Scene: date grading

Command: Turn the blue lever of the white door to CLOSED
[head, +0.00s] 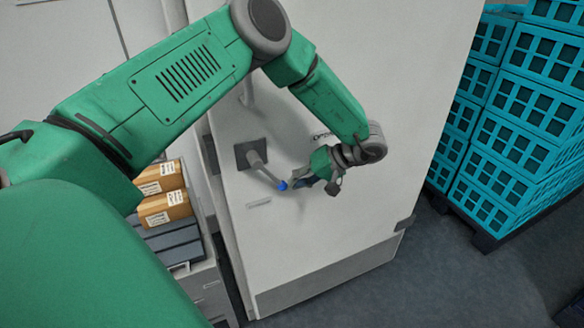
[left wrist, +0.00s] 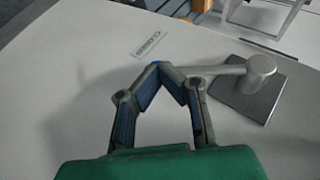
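The white door (head: 340,230) fills the middle of the head view. Its lever (head: 258,160) has a grey shaft on a dark square plate and a blue end (head: 283,186). The shaft points down and right, between a partly hidden label (head: 320,133) above right and a small label (head: 258,202) below. In the left wrist view the CLOSED label (left wrist: 150,44) lies beyond the lever (left wrist: 225,69). My left gripper (head: 292,183) is at the blue end, its fingertips (left wrist: 163,70) together. I cannot tell whether they pinch it. My right gripper is out of view.
Stacked turquoise crates (head: 520,130) stand on a dark pallet at the right. Cardboard boxes (head: 165,207) sit on grey trays left of the door. Grey floor (head: 430,270) is clear in front right.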

